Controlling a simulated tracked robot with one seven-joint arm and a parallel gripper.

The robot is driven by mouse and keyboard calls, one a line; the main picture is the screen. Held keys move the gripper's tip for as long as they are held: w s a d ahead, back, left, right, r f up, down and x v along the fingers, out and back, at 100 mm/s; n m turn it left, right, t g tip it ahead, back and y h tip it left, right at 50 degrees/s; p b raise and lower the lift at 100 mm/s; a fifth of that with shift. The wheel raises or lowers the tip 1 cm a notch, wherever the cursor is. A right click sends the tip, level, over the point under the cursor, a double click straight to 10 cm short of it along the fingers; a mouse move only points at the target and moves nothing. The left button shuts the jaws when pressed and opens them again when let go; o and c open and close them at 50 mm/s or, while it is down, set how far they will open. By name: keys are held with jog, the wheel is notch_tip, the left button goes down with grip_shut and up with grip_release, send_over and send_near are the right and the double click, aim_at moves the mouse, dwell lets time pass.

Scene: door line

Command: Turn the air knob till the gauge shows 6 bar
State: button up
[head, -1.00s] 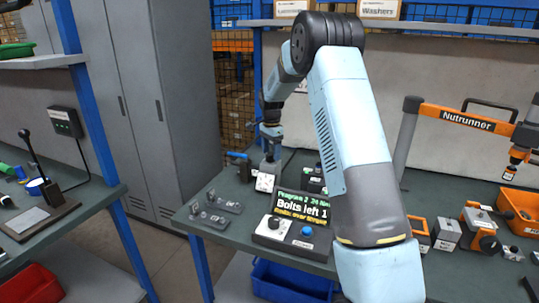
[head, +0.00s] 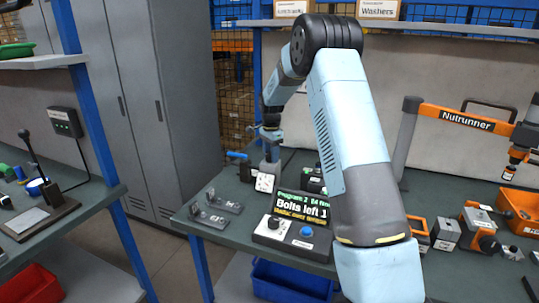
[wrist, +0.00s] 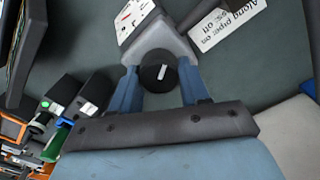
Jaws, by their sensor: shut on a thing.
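The air knob (wrist: 158,71) is a round black knob with a white mark, on top of a grey regulator body (wrist: 163,42). In the wrist view my gripper (wrist: 158,82) has its two blue fingers on either side of the knob, shut on it. The white gauge (head: 265,182) faces the front of the bench in the head view. Its face shows edge-on in the wrist view (wrist: 136,18), with red and black marks. I cannot read its needle in either view. In the head view my gripper (head: 270,137) is above the regulator, and the knob is hidden.
A blue lever (head: 237,155) is just left of the regulator. A display box (head: 300,213) reading "Bolts left 1" stands in front, with a black knob and blue button. Grey brackets (head: 209,218) lie at the bench's left edge. A white card (wrist: 228,20) lies near the regulator.

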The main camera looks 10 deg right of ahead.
aim_at(270, 153)
jog(key=shift+w+a+r, duration=0.1)
jog(key=shift+c, duration=0.8)
jog(key=shift+n, duration=0.3)
jog(key=n, duration=0.5)
jog(key=shift+w+a, duration=0.1)
jog(key=n, duration=0.6)
jog(key=o, duration=1.1)
notch_tip(270, 153, up, 14)
jog(key=shift+f, duration=0.25)
